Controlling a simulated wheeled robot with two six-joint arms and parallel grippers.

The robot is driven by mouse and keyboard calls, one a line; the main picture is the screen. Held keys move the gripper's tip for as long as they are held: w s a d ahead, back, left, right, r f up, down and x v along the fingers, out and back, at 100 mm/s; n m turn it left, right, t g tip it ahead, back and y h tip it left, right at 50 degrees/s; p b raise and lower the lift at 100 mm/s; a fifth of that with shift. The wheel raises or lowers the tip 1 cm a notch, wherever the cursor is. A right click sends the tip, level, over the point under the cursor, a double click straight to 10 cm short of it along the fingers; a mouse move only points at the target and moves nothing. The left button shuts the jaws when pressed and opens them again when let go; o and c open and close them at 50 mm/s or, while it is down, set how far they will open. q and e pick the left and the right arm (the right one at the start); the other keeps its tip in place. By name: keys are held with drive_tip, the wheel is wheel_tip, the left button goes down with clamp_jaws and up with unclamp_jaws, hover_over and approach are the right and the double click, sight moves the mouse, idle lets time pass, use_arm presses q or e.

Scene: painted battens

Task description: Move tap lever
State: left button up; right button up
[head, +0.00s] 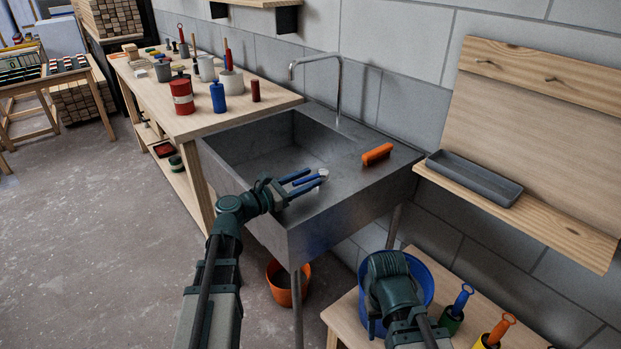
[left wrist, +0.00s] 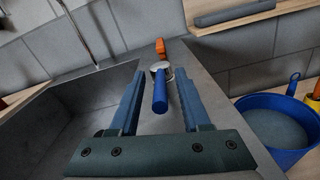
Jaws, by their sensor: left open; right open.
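The tap lever (head: 311,180) is a short blue handle on a silver round base, on the sink's front ledge. In the left wrist view the blue lever (left wrist: 160,92) points toward me, between the two fingers, with visible gaps on both sides. My left gripper (head: 306,178) is open around the lever and not closed on it; it also shows in the left wrist view (left wrist: 160,70). The grey sink (head: 340,213) has a tall, curved metal spout (head: 340,85) at its back.
An orange brush (head: 377,154) lies on the sink's right ledge. A grey tray (head: 474,178) sits on a wall shelf at right. The blue bucket (head: 427,283) stands on a low bench. A workbench with pots and bottles (head: 218,97) adjoins the sink at left.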

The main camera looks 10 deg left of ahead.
use_arm(q)
drive_tip(key=shift+w+d, duration=0.45)
drive_tip(key=shift+w, duration=0.05)
drive_tip(key=shift+c, duration=0.3)
clamp_jaws()
idle(1.0)
